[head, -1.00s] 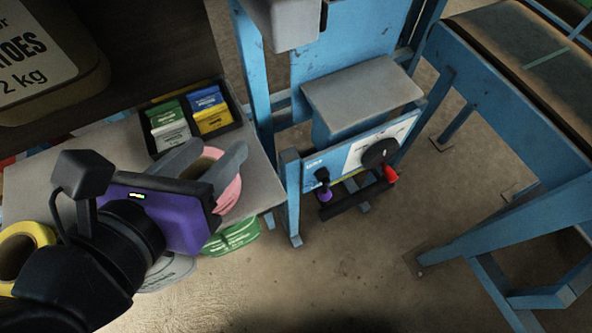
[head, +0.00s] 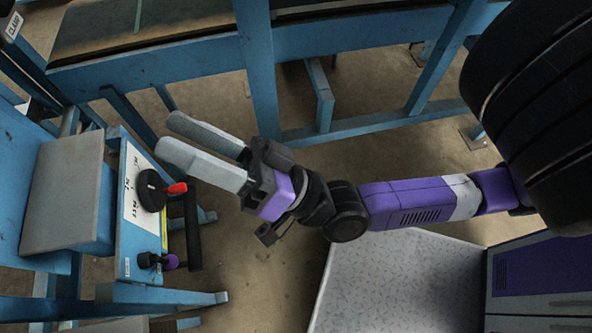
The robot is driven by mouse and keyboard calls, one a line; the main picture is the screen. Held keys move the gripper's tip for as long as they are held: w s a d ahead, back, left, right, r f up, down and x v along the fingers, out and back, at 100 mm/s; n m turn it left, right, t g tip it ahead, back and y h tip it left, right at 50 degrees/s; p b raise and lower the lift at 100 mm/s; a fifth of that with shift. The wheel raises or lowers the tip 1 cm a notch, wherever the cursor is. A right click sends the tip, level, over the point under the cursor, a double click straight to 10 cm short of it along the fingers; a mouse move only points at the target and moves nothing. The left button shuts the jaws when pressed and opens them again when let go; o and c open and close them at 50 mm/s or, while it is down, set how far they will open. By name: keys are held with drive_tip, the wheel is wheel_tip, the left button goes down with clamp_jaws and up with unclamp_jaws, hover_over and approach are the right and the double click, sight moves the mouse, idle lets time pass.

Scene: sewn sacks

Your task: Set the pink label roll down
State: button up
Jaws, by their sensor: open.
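My gripper (head: 168,138) has two pale grey fingers, held apart with nothing between them. It is stretched out toward the left, above the floor and near the blue machine's control panel. The pink label roll is not in view now. The fingertips look close to the panel's knob in the picture, but I cannot tell the distance in depth.
The blue machine's control panel (head: 130,205) has a black dial (head: 150,190) with a red pointer and a black bar (head: 193,230). A blue-framed conveyor (head: 190,52) runs across the back. Bare floor (head: 240,275) lies below the gripper.

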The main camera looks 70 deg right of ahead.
drive_tip(key=s+d+f+n+g+h, duration=0.1)
drive_tip(key=s+f+n+g, duration=0.1)
drive_tip(key=s+f+g, duration=0.3)
drive_tip(key=s+d+f+n+g+h, duration=0.1)
drive_tip(key=s+f+n+g+h, duration=0.1)
drive_tip(key=s+f+g, duration=0.3)
drive_tip(key=s+f+n, duration=0.1)
drive_tip(key=s+f, duration=0.3)
drive_tip(key=f, duration=0.4)
drive_tip(key=shift+s+d+f+n+g+h, duration=0.15)
drive_tip(key=shift+s+f+n+g+h, duration=0.05)
drive_tip(key=shift+f+n+g+h, duration=0.15)
